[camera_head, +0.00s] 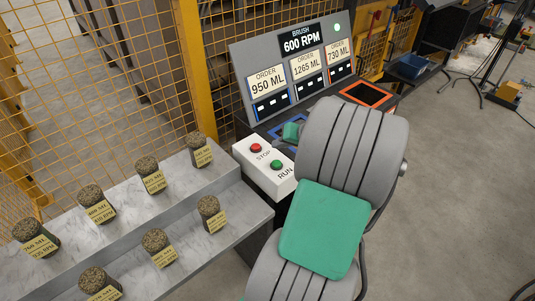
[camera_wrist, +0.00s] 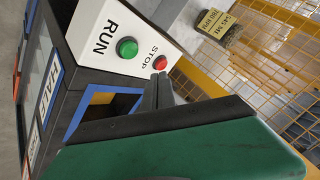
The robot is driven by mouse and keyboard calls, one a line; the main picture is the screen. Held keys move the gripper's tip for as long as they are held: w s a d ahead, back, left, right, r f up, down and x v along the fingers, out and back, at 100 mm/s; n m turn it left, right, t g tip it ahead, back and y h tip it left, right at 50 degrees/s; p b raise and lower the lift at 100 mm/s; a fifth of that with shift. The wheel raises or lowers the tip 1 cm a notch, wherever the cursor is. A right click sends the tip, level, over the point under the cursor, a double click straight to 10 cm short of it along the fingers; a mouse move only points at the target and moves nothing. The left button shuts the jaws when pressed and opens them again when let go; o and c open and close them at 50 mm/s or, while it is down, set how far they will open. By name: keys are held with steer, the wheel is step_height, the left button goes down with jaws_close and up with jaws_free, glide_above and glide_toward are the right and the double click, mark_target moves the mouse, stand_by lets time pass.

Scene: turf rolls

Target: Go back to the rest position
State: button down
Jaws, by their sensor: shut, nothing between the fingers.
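My gripper (camera_wrist: 160,80) shows in the wrist view as dark fingers shut together with nothing between them. In that picture its tips lie just below the red STOP button (camera_wrist: 160,62), with the green RUN button (camera_wrist: 127,47) to the left; I cannot tell whether it touches the box. In the head view my grey arm hides most of the gripper. The white button box (camera_head: 262,171) stands left of my arm, with its red STOP button (camera_head: 256,148) and green RUN button (camera_head: 277,165) uncovered.
Several labelled turf rolls (camera_head: 153,180) stand on a stepped marble shelf (camera_head: 120,201) at left. A display panel (camera_head: 290,70) reads 600 RPM above three order cards. A blue-edged frame (camera_wrist: 92,103) lies beside the box. Yellow mesh fencing (camera_head: 110,100) stands behind; floor at right is open.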

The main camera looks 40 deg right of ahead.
steer(key=s+a+f+m+g, duration=0.1)
steer(key=s+a+f+g, duration=0.3)
steer(key=s, duration=0.5)
steer(key=s+a+f+m+g, duration=0.15)
steer(key=s+f+g, duration=0.3)
steer(key=s, duration=0.45)
steer(key=w+a+r+n+t, duration=0.1)
steer(key=w+a+r+n, duration=0.2)
steer(key=a, duration=0.5)
steer(key=w+a+r+n+t, duration=0.1)
steer(key=a+r+n, duration=0.3)
steer(key=a, duration=0.5)
steer(key=w+a+r+n+t+h, duration=0.1)
steer(key=w+a+r+n, duration=0.2)
steer(key=a, duration=0.5)
step_height(320, 180, up, 3)
steer(key=shift+w+a+f, duration=0.1)
steer(key=shift+w+a, duration=0.2)
steer(key=shift+w, duration=0.55)
